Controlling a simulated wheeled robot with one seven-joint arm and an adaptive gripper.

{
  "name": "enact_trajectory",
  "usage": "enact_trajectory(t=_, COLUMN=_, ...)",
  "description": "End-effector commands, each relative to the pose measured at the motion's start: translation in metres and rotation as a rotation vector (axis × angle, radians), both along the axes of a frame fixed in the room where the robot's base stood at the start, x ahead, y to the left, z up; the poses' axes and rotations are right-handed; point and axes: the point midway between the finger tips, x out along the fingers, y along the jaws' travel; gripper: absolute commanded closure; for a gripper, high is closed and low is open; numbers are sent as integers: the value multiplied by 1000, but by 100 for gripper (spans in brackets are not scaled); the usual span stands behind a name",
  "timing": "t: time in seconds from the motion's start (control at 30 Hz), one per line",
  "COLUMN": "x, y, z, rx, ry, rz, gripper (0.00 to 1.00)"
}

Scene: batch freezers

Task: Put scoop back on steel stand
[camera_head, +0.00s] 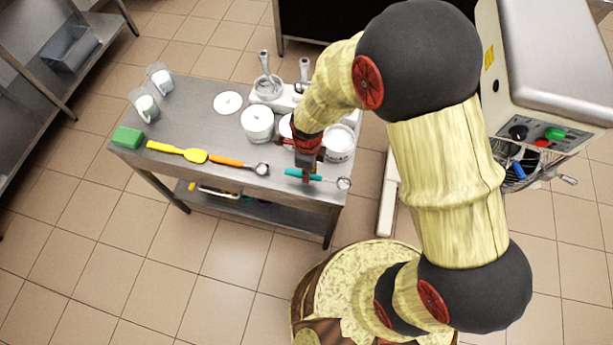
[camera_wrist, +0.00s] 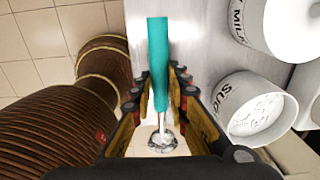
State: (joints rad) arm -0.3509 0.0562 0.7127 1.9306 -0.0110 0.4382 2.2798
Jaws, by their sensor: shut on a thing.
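A scoop with a teal handle (camera_head: 318,177) and a round metal bowl is at the front right of the steel table (camera_head: 185,105). My gripper (camera_head: 307,176) points down at it, with its fingers closed on the handle. In the wrist view the teal handle (camera_wrist: 158,60) runs between the fingers and the metal bowl (camera_wrist: 162,141) shows below. I cannot tell if the scoop touches the tabletop. A pale stand-like piece (camera_head: 268,92) with upright metal tools is at the table's back right, partly behind my arm. I cannot tell if this is the steel stand.
An orange-handled scoop (camera_head: 235,162), a yellow spatula (camera_head: 178,151) and a green sponge (camera_head: 127,138) lie along the front edge. White tubs (camera_head: 257,124) stand behind my gripper; a sugar tub (camera_wrist: 257,110) is close right in the wrist view. The table's middle left is clear.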

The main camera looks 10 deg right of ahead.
Motion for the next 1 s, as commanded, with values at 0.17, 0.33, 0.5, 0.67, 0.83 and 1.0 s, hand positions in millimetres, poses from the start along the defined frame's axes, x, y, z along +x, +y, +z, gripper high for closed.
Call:
enact_trajectory(t=0.17, x=6, y=2, z=-8, rx=0, ry=0, rz=0, gripper=100)
enact_trajectory(t=0.33, x=8, y=3, z=-31, rx=-1, ry=1, rz=0, gripper=100)
enact_trajectory(t=0.5, x=8, y=3, z=-41, rx=0, ry=0, rz=0, gripper=100)
enact_trajectory(t=0.67, x=8, y=3, z=-40, rx=0, ry=-1, rz=0, gripper=100)
enact_trajectory(t=0.83, x=8, y=3, z=-44, rx=0, ry=0, rz=0, gripper=83)
enact_trajectory(t=1.0, x=8, y=3, z=-43, rx=0, ry=0, rz=0, gripper=74)
